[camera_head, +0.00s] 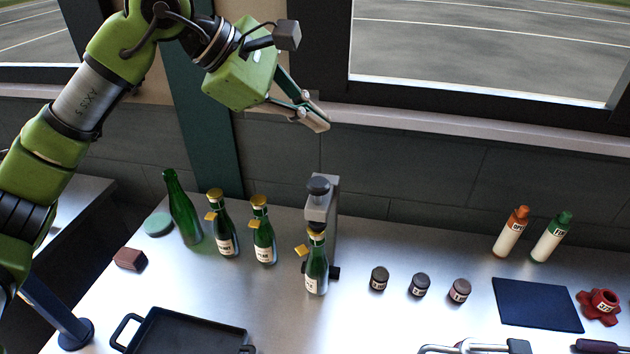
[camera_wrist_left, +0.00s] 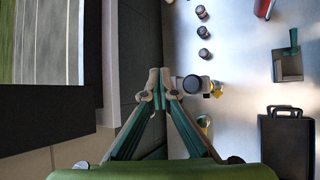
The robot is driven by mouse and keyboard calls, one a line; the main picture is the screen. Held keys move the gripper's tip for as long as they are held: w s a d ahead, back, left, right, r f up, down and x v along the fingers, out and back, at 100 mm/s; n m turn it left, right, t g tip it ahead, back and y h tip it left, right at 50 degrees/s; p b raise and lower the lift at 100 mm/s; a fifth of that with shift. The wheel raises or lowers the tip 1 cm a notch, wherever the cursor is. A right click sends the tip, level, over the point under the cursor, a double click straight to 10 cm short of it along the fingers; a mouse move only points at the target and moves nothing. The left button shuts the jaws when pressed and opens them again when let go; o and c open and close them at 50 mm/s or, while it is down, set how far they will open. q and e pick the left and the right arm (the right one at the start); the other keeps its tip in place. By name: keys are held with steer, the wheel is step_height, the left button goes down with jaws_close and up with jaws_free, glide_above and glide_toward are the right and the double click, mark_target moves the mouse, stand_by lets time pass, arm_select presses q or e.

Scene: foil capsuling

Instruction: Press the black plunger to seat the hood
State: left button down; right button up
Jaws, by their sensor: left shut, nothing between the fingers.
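The black plunger (camera_head: 318,186) tops a grey press (camera_head: 325,211) standing at the back of the steel table. In the left wrist view the plunger (camera_wrist_left: 191,84) shows as a dark round knob just right of the fingertips. A green bottle (camera_head: 317,268) stands upright under the press, with a gold hood (camera_head: 303,250) at its neck; how far the hood sits on the neck is hard to tell. My left gripper (camera_head: 318,122) is shut and empty, in the air above the plunger and apart from it. My right gripper is not in view.
Two gold-topped bottles (camera_head: 222,230) (camera_head: 263,233) and a bare green bottle (camera_head: 183,208) stand left of the press. Several small dark jars (camera_head: 379,278) stand to its right. A black tray (camera_head: 190,335) lies in front. A wall and window sill (camera_head: 450,125) are behind.

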mark_target(315, 183)
arm_select(q)
steer(key=shift+f, duration=0.15)
step_height(315, 183, down, 8)
steer(key=b, duration=0.5)
steer(key=shift+f+b, duration=0.3)
steer(key=shift+b, duration=0.1)
stand_by(1.1)
steer(key=shift+f+b, duration=0.4)
steer(key=shift+b, duration=0.1)
